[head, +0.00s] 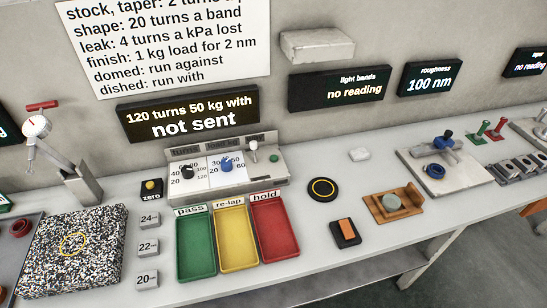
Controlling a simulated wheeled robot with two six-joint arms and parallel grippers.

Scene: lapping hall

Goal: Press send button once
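A grey control box (262,184) stands at the back of the bench. It has a black knob (187,172) under "turns", a blue knob (226,166) under a load label, a small lever with a pale round tip (253,147), and a small green button (274,158) at its right end. I cannot read a label by the green button, so I cannot confirm it is the send button. The dark display (188,117) behind reads "120 turns 50 kg with not sent". Neither gripper shows in the head view.
Green, yellow and red trays (196,271) lie in front of the box. A yellow "zero" button (150,186) and a gauge stand (84,186) are left. A black round pad (322,202) and a wooden holder (415,199) are right. Bare bench shows between them.

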